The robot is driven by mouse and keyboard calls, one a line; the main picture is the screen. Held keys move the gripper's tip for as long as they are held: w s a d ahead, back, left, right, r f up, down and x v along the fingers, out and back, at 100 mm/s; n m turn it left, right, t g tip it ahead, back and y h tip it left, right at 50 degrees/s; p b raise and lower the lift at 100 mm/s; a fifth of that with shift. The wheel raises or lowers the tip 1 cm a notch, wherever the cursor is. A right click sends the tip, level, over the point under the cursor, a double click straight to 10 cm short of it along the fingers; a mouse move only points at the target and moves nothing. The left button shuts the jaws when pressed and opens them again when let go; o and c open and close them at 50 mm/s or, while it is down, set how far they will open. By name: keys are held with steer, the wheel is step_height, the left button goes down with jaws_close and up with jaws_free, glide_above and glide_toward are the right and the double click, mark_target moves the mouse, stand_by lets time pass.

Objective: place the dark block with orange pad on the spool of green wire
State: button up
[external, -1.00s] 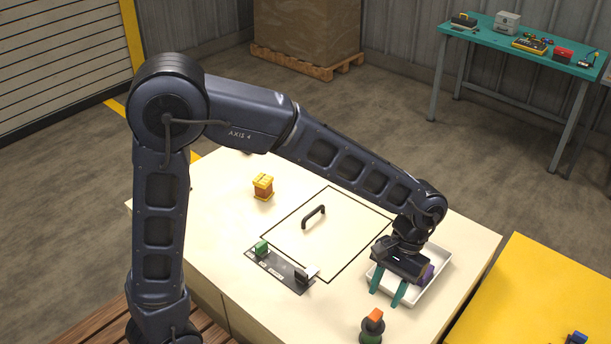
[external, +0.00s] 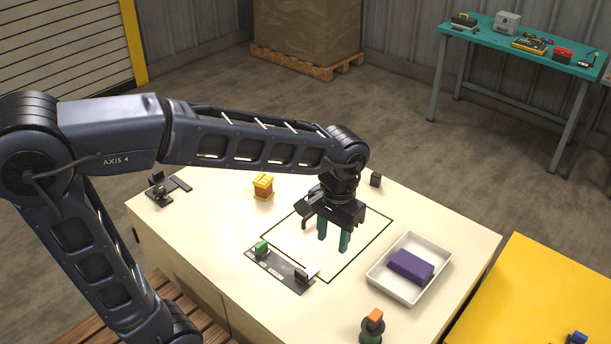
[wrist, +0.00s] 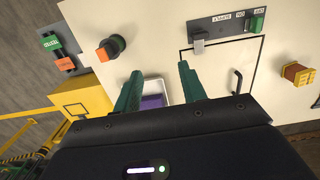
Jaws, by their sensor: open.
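The dark block with an orange pad (external: 375,315) stands at the front edge of the cream table, on top of the spool of green wire (external: 370,338). The spool's green lower part is cut by the frame's bottom edge. In the wrist view the orange pad (wrist: 104,51) shows at the upper left, beside the spool's dark round flange (wrist: 118,42). My gripper (external: 332,245) hangs above the outlined panel, fingers pointing down, apart from both things. Its green fingers (wrist: 157,75) are open with nothing between them.
A white tray (external: 408,297) holding a purple block (external: 411,265) lies right of my gripper. A grey plate with switches (external: 280,270) and a panel handle (external: 307,222) are near it. An orange-yellow spool (external: 263,187) and a small dark block (external: 376,180) stand farther back. A yellow table (external: 530,290) is at right.

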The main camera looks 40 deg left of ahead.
steer(key=s+a+t, duration=0.2)
steer(key=s+a, duration=0.4)
steer(key=a, duration=0.2)
steer(key=s+a+r+t, duration=0.1)
steer(key=s+a+t, duration=0.2)
steer(key=s+a, duration=0.3)
steer(key=shift+a+r, duration=0.25)
steer(key=shift+a, duration=1)
